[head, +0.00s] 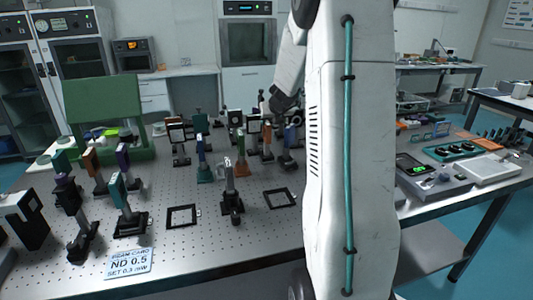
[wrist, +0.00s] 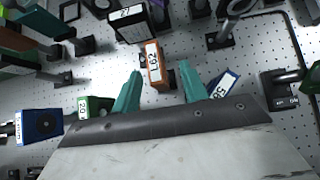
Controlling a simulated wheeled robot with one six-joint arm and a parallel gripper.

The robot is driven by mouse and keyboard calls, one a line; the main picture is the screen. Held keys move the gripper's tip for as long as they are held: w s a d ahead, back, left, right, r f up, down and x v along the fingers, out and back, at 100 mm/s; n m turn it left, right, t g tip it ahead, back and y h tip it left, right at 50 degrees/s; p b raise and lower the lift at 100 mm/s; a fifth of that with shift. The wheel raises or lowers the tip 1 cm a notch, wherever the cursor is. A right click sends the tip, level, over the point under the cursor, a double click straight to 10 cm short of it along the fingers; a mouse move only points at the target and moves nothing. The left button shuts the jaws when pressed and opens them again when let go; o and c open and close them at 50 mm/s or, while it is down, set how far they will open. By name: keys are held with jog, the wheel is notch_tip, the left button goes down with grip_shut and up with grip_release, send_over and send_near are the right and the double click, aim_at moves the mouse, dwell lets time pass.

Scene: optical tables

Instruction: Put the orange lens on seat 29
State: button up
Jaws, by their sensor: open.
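My gripper (wrist: 162,84) is open in the wrist view, its two teal fingers apart with nothing held. An orange upright piece (wrist: 153,66) with a small white number label stands just beyond and between the fingertips, apart from them; the number is too small to read surely. In the head view my gripper end (head: 285,102) is low over the crowded back of the table, partly hidden by my arm. An orange piece (head: 267,138) stands near it there, and another orange one (head: 90,160) stands at the left. I cannot tell which seat is 29.
A blue piece (wrist: 224,85) and a green piece (wrist: 97,106) stand close on either side of the fingers. A black-framed piece (wrist: 128,24) is beyond. Two empty black square frames (head: 182,217) (head: 279,198) lie on the perforated table. A sign (head: 129,263) is at the front.

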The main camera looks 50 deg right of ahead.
aim_at(267, 122)
jog(key=x, duration=0.4)
jog(key=shift+w+a, duration=0.1)
jog(key=shift+w, duration=0.4)
grip_shut()
dwell(0.9)
